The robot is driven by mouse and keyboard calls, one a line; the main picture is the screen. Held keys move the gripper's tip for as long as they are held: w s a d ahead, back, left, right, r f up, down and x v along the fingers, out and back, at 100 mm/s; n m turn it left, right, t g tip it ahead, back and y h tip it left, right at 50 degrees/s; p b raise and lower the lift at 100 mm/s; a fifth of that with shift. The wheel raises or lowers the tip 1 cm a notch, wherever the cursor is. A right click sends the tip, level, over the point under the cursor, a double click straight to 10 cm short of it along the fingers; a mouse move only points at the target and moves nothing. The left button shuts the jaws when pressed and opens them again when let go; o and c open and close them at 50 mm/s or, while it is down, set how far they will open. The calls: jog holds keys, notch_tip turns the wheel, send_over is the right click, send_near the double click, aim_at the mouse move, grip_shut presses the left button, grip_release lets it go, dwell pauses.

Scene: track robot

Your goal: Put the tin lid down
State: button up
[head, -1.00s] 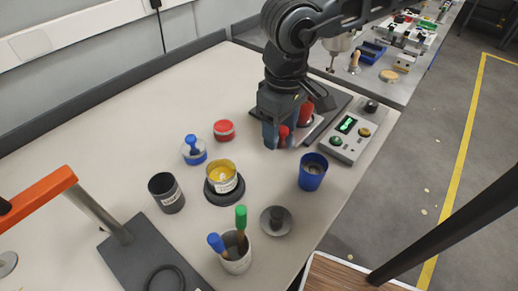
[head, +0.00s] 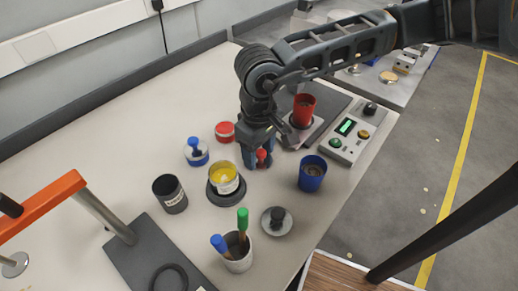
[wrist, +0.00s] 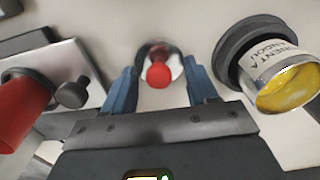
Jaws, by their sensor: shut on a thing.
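My gripper (head: 258,162) points down over the pale table with its blue-grey fingers shut on the red knob of the tin lid (head: 262,155). In the wrist view the red knob (wrist: 158,75) shows between the fingertips, with part of the lid's shiny round plate behind it. The fingers hide part of the lid in the head view, and I cannot tell whether it touches the table. An open tin of yellow paint (head: 225,184) stands upright on a round black base, just left of my gripper; it also shows at right in the wrist view (wrist: 275,62).
A blue cup (head: 312,178) is right of my gripper. A grey knobbed disc (head: 277,226), brush pot (head: 237,262), dark tin (head: 172,203), blue-knobbed jar (head: 195,158) and red pot (head: 225,130) stand around.

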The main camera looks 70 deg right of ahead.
aim_at(259, 151)
jog(key=shift+f, duration=0.15)
jog(key=o, duration=1)
jog(key=shift+r, duration=0.2)
notch_tip(259, 151, up, 12)
jog(key=shift+b, duration=0.35)
